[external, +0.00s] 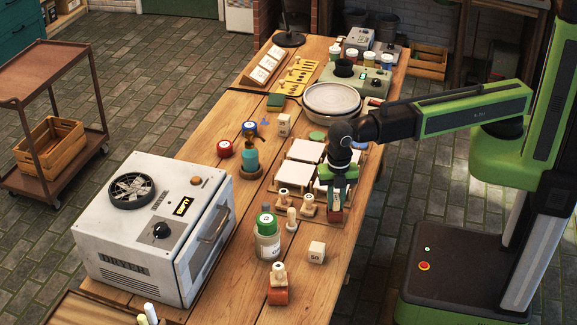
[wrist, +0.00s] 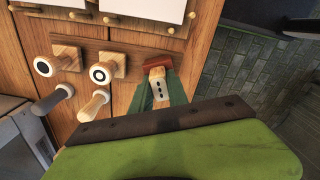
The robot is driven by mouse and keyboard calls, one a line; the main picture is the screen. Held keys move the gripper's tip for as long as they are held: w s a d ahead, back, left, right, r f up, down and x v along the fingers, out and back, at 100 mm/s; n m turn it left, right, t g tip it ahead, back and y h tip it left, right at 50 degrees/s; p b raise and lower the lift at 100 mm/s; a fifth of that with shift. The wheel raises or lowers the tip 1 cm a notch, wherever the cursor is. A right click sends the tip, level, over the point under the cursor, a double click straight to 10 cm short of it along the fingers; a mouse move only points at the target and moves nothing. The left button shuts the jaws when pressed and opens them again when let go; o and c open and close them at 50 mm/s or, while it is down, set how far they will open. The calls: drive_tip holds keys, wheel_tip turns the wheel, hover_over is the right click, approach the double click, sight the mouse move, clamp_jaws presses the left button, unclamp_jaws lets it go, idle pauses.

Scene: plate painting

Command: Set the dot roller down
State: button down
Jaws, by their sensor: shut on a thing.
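My gripper (external: 338,189) is shut on the dot roller, near the table's right edge. The roller's orange-red head (external: 335,215) points down below the jaws. In the wrist view, the roller's wooden handle with black dots (wrist: 159,87) sits between the green fingers, and its red head shows beyond them. A brown wooden rack (external: 300,210) lies right beside it; the wrist view shows the rack (wrist: 90,46) ending near the roller head. I cannot tell whether the roller touches the rack or table.
Two wooden stamps (wrist: 108,69) with ring marks stand at the rack, with two pegs close by. White tiles (external: 300,173) lie behind. A green-lidded tin (external: 267,240), a "50" block (external: 317,252) and another orange-based roller (external: 278,290) stand in front. The dryer (external: 150,235) is left.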

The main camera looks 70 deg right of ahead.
drive_tip(key=shift+s+d+f, duration=0.1)
drive_tip(key=shift+s+f, duration=0.05)
drive_tip(key=shift+f, duration=0.05)
drive_tip(key=c, duration=1.3)
unclamp_jaws()
drive_tip(key=shift+r+p, duration=0.4)
drive_tip(key=shift+p, duration=0.05)
wheel_tip(320, 180, up, 12)
drive_tip(key=p, duration=1.2)
drive_tip(key=shift+w, duration=0.3)
